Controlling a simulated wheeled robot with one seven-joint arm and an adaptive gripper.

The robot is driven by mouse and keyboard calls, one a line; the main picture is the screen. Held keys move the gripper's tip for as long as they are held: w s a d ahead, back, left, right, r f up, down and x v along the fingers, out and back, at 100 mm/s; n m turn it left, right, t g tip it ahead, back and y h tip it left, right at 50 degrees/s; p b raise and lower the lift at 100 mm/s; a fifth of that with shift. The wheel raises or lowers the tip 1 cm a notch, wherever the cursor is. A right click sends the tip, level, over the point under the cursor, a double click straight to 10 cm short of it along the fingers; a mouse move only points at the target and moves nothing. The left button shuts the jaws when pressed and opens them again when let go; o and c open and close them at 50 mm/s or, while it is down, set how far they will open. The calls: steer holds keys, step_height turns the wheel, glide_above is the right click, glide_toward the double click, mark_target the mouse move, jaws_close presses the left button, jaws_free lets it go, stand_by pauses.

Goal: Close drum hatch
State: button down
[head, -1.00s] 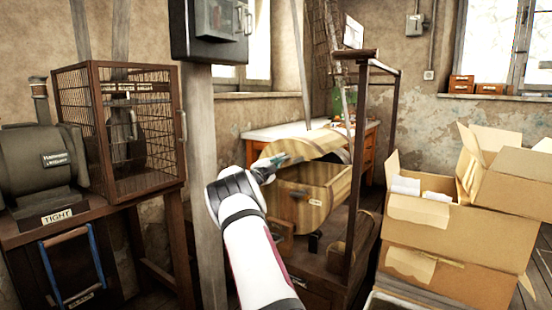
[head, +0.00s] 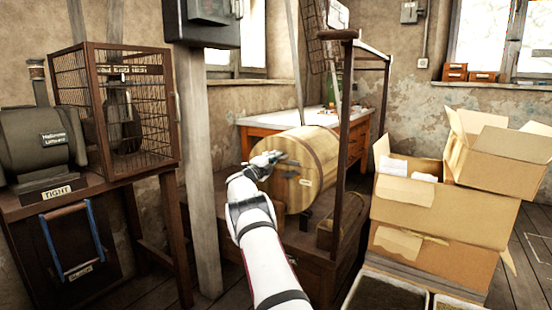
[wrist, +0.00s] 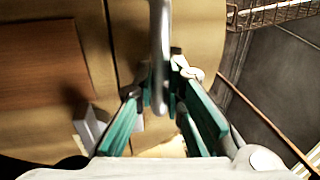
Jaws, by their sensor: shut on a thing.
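The wooden drum (head: 318,150) lies on its side on a low dark wooden stand in the head view. Its hatch lies flush with the curved wall, with no opening showing. In the wrist view the drum's tan wooden surface (wrist: 50,110) fills the left side. My gripper (head: 264,160) is at the drum's left end. In the wrist view my gripper (wrist: 165,95) has its green-padded fingers on either side of a grey metal bar (wrist: 160,45), shut on it. The bar looks like a handle on the drum; where it attaches is partly hidden.
A dark upright post (head: 344,140) of the frame stands right of the drum. A grey pillar (head: 197,170) stands left of my arm. A wire cage (head: 115,110) sits on a bench at left. Open cardboard boxes (head: 445,205) are stacked at right.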

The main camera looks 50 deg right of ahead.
steer(key=shift+f, duration=0.3)
steer(key=c, duration=1.8)
jaws_free()
steer(key=shift+w, duration=0.1)
steer(key=shift+o, duration=0.7)
steer(key=shift+r, duration=0.1)
steer(key=shift+a, duration=0.1)
steer(key=v, duration=1.1)
steer(key=shift+a, duration=0.4)
